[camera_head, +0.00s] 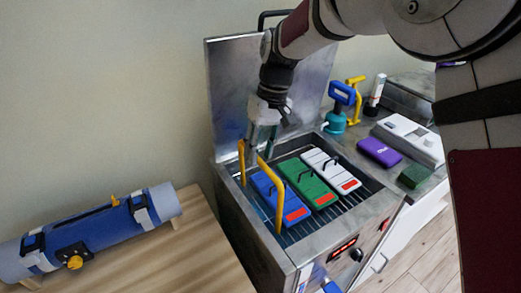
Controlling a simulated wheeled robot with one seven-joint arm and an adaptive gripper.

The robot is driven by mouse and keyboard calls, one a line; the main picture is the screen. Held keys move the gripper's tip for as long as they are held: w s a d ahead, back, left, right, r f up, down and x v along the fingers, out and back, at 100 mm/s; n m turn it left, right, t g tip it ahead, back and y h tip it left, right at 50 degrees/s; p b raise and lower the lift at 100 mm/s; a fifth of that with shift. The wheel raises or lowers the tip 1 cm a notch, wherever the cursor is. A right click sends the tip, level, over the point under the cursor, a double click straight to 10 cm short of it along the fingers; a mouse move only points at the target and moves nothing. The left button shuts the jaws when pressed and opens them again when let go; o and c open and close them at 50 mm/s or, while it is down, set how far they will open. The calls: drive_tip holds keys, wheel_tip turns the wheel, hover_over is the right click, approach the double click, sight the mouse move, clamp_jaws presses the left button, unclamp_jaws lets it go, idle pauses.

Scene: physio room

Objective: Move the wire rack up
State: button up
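The wire rack (329,214) sits low inside the open metal tank (301,247), its dark wires showing beside the packs. Blue (267,189), green (308,182) and white (330,168) packs with dark handles and red labels lie in a row on it. Yellow uprights (280,213) rise at the rack's left side, with a sloping yellow bar at the top. My gripper (262,148) points down at this yellow bar and hides its middle part. I cannot tell whether the fingers touch or grasp the bar, or whether they are open.
The tank's lid (228,90) stands open behind my gripper. A wooden table (190,243) with a blue roll (100,226) is on the left. A purple box (379,152), a grey device (411,138) and a teal-and-blue pump (337,118) stand on the right counter.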

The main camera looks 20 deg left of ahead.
wheel_tip(320, 180, up, 12)
drive_tip(key=w+d, duration=0.1)
drive_tip(key=shift+w+d, duration=0.3)
drive_tip(key=shift+w, duration=0.05)
drive_tip(key=shift+f, duration=0.1)
